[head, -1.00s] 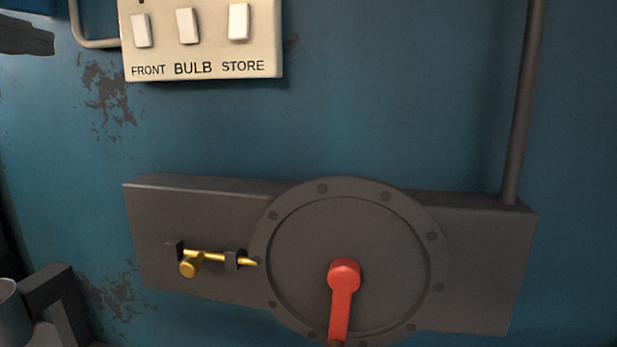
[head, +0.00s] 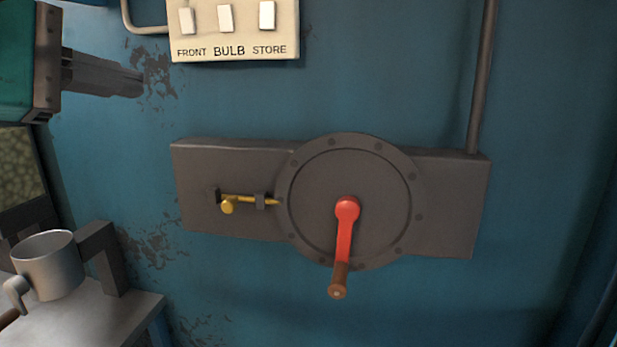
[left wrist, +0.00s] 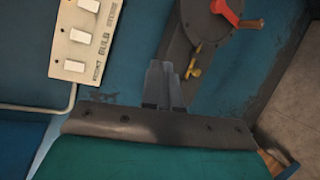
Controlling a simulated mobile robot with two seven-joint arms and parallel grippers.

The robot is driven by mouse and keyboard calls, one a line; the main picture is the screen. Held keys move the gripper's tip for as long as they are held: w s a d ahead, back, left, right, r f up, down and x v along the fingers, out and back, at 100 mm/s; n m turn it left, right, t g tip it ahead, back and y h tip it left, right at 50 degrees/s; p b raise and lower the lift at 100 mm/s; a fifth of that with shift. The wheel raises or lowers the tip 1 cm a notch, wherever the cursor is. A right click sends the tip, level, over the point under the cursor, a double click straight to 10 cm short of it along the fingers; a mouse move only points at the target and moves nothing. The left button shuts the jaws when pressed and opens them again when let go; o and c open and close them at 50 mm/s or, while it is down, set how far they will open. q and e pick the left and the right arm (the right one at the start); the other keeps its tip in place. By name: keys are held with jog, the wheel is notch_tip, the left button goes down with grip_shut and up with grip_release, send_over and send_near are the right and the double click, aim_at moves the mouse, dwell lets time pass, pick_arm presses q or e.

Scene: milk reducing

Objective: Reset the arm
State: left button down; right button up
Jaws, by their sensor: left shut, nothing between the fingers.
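My left gripper (head: 138,84) comes in from the upper left of the head view, its fingers together and empty. It is in front of the blue wall, below and left of the switch panel and apart from it. In the left wrist view the left gripper (left wrist: 163,72) points toward the wall, with nothing between its fingers. My right gripper is not in view.
A cream switch panel (head: 234,46) has three white switches. A grey wall box (head: 230,168) carries a yellow bolt (head: 240,198) and a round plate with a red crank (head: 344,230) hanging down. A metal mug (head: 50,268) stands on a table (head: 105,312) at lower left.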

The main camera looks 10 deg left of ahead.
pick_arm(q)
jog(key=d+f+n+g+h, duration=0.6)
jog(key=d+f+h, duration=0.4)
jog(key=d, duration=0.2)
jog(key=w+a+f+n+t+y, duration=0.2)
jog(key=f+n+t, duration=0.2)
jog(key=f+n, duration=0.45)
jog(key=w+a+f+n+t+y+p, duration=0.1)
jog(key=w+f+n+t+y, duration=0.25)
jog(key=n, duration=0.85)
jog(key=a+f+n+t+y, duration=0.2)
jog(key=f+n+t, duration=0.3)
jog(key=f+n, duration=0.45)
jog(key=s+f+n+g+y, duration=0.3)
jog(key=s+f+n, duration=0.5)
jog(key=f, duration=0.5)
jog(key=s+f+n+g+y, duration=0.4)
jog(key=s+f+n, duration=0.4)
jog(key=f, duration=0.5)
jog(key=shift+s+a+f+n+g, duration=0.2)
jog(key=shift+a+f+n+g, duration=0.25)
jog(key=shift+n+g, duration=0.3)
jog(key=shift+y, duration=0.25)
